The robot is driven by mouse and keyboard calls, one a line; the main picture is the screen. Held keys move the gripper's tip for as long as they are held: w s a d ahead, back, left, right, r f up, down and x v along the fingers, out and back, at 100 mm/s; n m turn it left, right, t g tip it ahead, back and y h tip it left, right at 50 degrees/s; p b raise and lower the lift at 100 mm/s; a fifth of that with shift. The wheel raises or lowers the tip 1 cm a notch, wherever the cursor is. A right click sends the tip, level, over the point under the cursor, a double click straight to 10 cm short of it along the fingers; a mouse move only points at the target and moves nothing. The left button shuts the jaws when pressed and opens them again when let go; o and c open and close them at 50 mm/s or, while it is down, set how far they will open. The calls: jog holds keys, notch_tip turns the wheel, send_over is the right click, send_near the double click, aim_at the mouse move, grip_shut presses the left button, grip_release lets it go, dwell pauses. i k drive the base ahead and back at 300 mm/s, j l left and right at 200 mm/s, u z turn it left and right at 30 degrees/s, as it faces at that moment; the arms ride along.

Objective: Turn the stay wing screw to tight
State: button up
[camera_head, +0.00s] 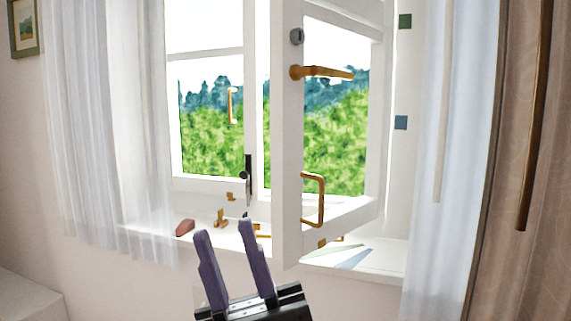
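Small brass fittings sit low at the window, around the sill. One upright brass piece (220,218), possibly the stay wing screw, stands on the sill just beyond my fingertips. Another small brass piece (231,197) is on the lower window frame. A thin brass bar (263,236) lies to the right, partly hidden by the open sash. The pieces are too small to tell the screw's shape or how tight it is. My gripper (224,229) has two purple fingers spread apart, with nothing between them. It is below and in front of the sill, apart from the brass pieces.
The white window sash (287,150) stands open toward me, with a brass lever handle (322,72) and a brass pull (320,200). A reddish block (185,228) lies on the sill at left. Sheer curtains (95,120) hang at both sides. Flat coloured pieces (354,259) lie at right.

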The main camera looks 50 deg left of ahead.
aim_at(256, 226)
jog(key=u, duration=1.6)
